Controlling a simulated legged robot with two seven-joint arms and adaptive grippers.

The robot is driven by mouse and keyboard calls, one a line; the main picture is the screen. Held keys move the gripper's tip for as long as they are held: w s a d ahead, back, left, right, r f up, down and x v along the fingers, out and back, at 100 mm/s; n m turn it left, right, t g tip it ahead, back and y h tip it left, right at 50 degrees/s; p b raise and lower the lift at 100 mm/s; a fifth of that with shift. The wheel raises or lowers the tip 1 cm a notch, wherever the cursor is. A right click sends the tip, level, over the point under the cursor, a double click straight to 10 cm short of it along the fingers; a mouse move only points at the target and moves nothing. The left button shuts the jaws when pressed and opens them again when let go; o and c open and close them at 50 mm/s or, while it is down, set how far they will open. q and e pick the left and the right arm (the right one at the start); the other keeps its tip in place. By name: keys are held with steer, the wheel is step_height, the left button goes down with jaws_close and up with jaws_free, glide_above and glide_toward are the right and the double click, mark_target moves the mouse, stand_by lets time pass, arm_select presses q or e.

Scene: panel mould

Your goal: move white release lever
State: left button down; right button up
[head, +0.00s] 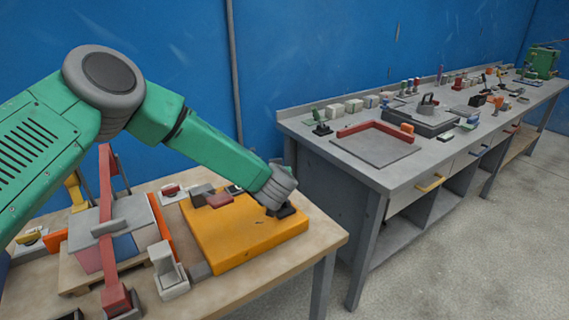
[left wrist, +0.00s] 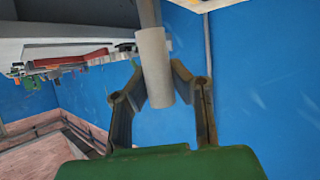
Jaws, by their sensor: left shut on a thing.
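My left arm comes in from the left in the head view, and its left gripper (head: 283,208) is over the right edge of an orange-yellow panel block (head: 225,238) on the wooden table. In the left wrist view the left gripper (left wrist: 158,96) has its two fingers on either side of the white release lever (left wrist: 153,62), a white cylindrical grip on a grey rod, and is shut on it. In the head view the lever is hidden by my wrist and gripper. My right gripper is in neither view.
The wooden table (head: 325,232) also holds a box with a red bar (head: 106,190), a pale grey block (head: 167,272) and small dark and red parts by the panel block. A grey bench (head: 335,168) with many small parts stands to the right; floor lies between.

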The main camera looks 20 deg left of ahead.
arm_select(q)
steer(key=a+g+p, duration=0.1)
steer(key=w+a+f+g+h+p, duration=0.1)
steer(key=p, duration=0.1)
steer(key=a+n+h+p, duration=0.1)
steer(key=shift+w+f+g+p, duration=0.3)
steer(key=shift+w+g+p, duration=0.05)
steer(key=shift+w+g, duration=0.05)
steer(key=shift+d+f, duration=0.1)
steer(key=c, duration=1.7)
jaws_free()
steer(key=o, duration=0.3)
steer(key=shift+o, duration=0.2)
steer(key=shift+w, duration=0.15)
